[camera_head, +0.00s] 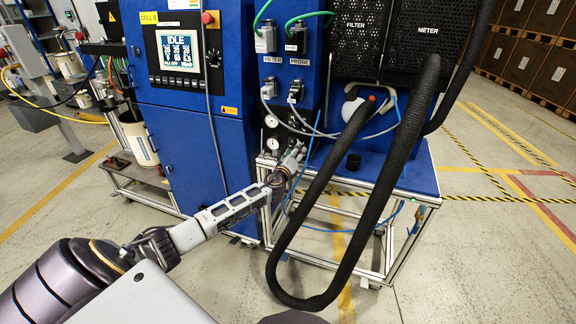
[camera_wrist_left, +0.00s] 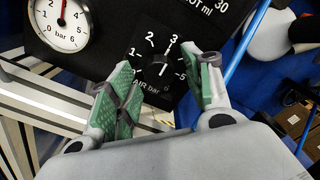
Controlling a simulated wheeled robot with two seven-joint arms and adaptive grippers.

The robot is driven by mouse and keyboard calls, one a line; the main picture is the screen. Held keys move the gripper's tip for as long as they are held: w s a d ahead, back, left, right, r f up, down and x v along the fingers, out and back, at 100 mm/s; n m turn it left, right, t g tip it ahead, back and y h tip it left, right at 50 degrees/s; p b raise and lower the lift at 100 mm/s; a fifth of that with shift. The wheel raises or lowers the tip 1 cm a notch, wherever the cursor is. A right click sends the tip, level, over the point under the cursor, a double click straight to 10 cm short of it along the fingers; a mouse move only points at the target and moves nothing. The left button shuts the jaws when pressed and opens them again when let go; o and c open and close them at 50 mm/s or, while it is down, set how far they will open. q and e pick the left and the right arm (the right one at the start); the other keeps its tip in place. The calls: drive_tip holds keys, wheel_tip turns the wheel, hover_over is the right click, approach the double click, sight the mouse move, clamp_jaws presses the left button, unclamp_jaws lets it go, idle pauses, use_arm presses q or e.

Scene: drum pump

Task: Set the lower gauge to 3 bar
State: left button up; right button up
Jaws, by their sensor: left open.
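The lower gauge (camera_head: 272,143) is a small white dial on the blue panel, under a similar upper gauge (camera_head: 271,121). In the left wrist view a white bar gauge (camera_wrist_left: 60,22) shows at the upper left, cut by the top edge. My right gripper is out of view.
A thick black hose (camera_head: 395,180) loops down in front of the bench (camera_head: 410,175), right of my left arm. A thin blue hose (camera_wrist_left: 245,45) runs close to the right finger. The screen (camera_head: 178,50) reads IDLE. Floor at the right is clear.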

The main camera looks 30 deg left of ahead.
use_arm(q)
drive_tip(key=v, duration=1.1)
drive_tip(key=shift+s, duration=0.25)
idle(0.4)
drive_tip(key=shift+d, duration=0.15)
drive_tip(key=shift+s+f, duration=0.1)
idle(0.5)
